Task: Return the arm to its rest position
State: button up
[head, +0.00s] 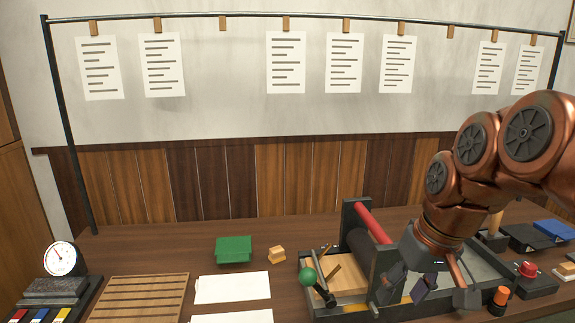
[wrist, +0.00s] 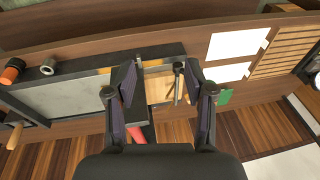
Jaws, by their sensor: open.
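My copper-coloured arm reaches in from the right of the head view. My gripper (head: 428,290) points down over the right part of a small press (head: 352,223), which has a dark frame, a red roller (head: 372,224) and a green-knobbed handle (head: 308,276). In the wrist view my gripper (wrist: 160,78) has its two dark fingers spread apart, with nothing held between them. The press bed (wrist: 70,90) lies below and to the left there. Whether the fingers touch the press cannot be told.
Sheets hang from a rail (head: 300,16) at the back. White paper (head: 232,287), a slatted wooden rack (head: 140,298), a green box (head: 233,249), a dial gauge (head: 61,258) and an orange-capped bottle (head: 499,300) stand on the table. Bare table (head: 150,243) shows at back left.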

jog(key=s+f+g+h+p, duration=0.1)
jog(key=s+f, duration=0.5)
jog(key=s, duration=0.3)
jog(key=s+f+m+g+h+p, duration=0.1)
jog(key=s+f+g, duration=0.1)
jog(key=s+f, duration=0.4)
jog(key=s, duration=0.4)
jog(key=shift+a+g+p, duration=0.25)
jog(key=shift+g+p, duration=0.05)
jog(key=shift+p, duration=0.1)
